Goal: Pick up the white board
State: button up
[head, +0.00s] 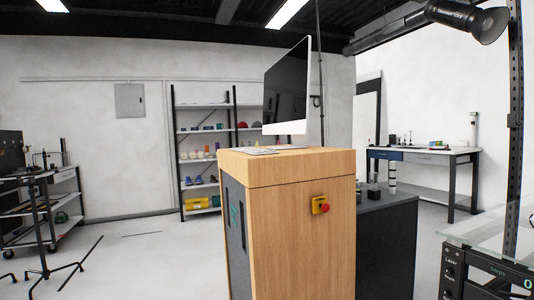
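I cannot make out a white board for certain. A thin, flat whitish item (258,151) lies on the top of the wooden cabinet (300,218), at the foot of the monitor, seen almost edge-on. It may be a keyboard or a board; it is too small to tell. My gripper does not show in the head view.
A monitor (287,90) stands on the cabinet, which has a red stop button (323,208). A dark counter (385,245) adjoins it. A glass-topped rack (490,245) is at near right, a tool cart (40,210) at left, shelves (203,105) behind. Floor at left is mostly open.

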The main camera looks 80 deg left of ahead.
aim_at(50, 145)
jog(key=u, duration=4.05)
jog(key=i+l+z, duration=0.3)
jog(key=i, duration=0.35)
jog(key=i+z, duration=0.35)
jog(key=i, duration=1.45)
jog(key=i+u, duration=0.1)
jog(key=i, duration=1.05)
jog(key=i+l, duration=0.15)
jog(key=i, duration=0.95)
jog(key=i+u, duration=0.25)
jog(key=i, duration=1.5)
